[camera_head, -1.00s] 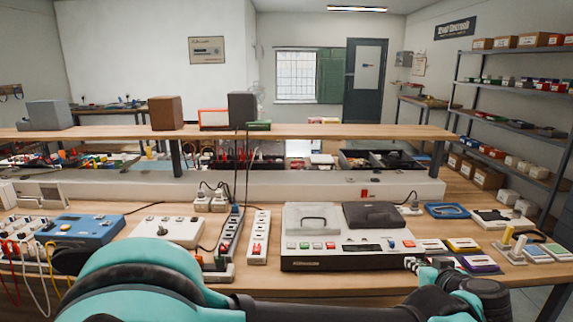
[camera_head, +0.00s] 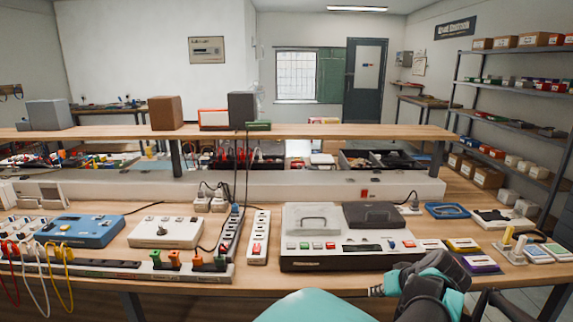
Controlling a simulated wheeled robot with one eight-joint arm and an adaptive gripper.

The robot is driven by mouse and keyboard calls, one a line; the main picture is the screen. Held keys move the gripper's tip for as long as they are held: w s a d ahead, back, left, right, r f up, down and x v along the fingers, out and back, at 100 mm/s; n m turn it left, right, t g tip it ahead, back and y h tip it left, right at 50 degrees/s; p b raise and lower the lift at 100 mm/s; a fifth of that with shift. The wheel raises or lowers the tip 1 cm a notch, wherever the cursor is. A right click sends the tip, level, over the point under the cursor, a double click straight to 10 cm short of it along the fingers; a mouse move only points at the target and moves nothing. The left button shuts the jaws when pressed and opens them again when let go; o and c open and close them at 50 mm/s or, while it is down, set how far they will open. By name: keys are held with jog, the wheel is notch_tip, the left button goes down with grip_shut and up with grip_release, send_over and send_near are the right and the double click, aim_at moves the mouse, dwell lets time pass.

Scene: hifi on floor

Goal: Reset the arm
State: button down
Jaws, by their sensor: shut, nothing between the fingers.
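My arm shows at the bottom of the head view. A large teal link of mine (camera_head: 310,306) rises from the lower edge at the middle. My black and teal wrist (camera_head: 432,282) is right of it, in front of the bench's front edge. My gripper (camera_head: 496,303) seems to be the dark parts at the lower right, partly cut off by the frame edge. It is shut and I see nothing held in it.
The wooden bench (camera_head: 190,278) carries a grey-white device with coloured buttons (camera_head: 350,258), a blue box (camera_head: 82,232), a white box (camera_head: 165,232) and power strips (camera_head: 258,237). Small coloured boxes (camera_head: 480,263) lie near my wrist. Shelves (camera_head: 510,122) stand at the right.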

jog(key=w+a+f+g+h, duration=0.1)
jog(key=a+f+g+h, duration=0.1)
jog(key=a+f+g, duration=0.1)
jog(key=shift+a+f+h, duration=0.4)
jog(key=shift+a+f, duration=0.5)
jog(key=shift+f, duration=0.2)
